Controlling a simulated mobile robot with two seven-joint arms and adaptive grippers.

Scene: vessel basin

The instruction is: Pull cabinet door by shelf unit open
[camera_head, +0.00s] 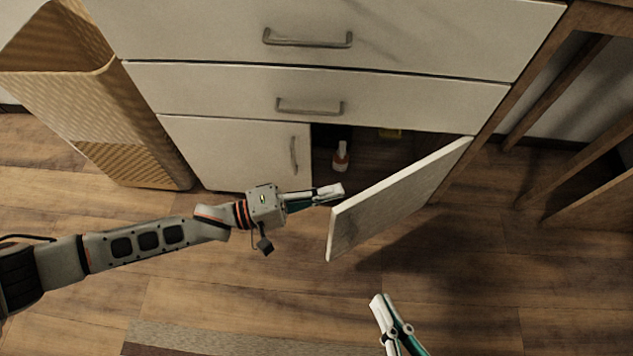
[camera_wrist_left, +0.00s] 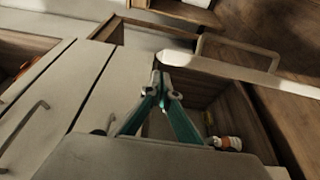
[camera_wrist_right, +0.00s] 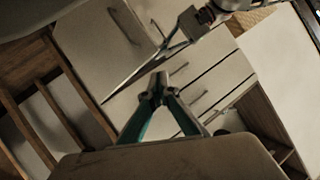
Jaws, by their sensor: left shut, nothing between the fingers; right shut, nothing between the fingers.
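The right-hand cabinet door (camera_head: 400,195) stands swung well outward, hinged on its right side beside the wooden frame. In the left wrist view its top edge (camera_wrist_left: 225,65) and a handle on its far face show; the right wrist view shows its outer face (camera_wrist_right: 98,50). My left gripper (camera_head: 338,190) is shut and empty, close to the door's free edge on the cabinet side. I cannot tell whether they touch. My right gripper (camera_head: 377,302) is shut and empty, over the floor in front of the door. The grippers also show in the left (camera_wrist_left: 164,72) and right (camera_wrist_right: 157,80) wrist views.
A closed door (camera_head: 235,150) is left of the opening, under shut drawers (camera_head: 310,90) with bar handles. A small bottle (camera_head: 341,158) and a yellow item (camera_head: 390,133) sit inside. A woven bin (camera_head: 125,120) stands left, slatted wooden furniture (camera_head: 575,130) right. Floor in front is clear.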

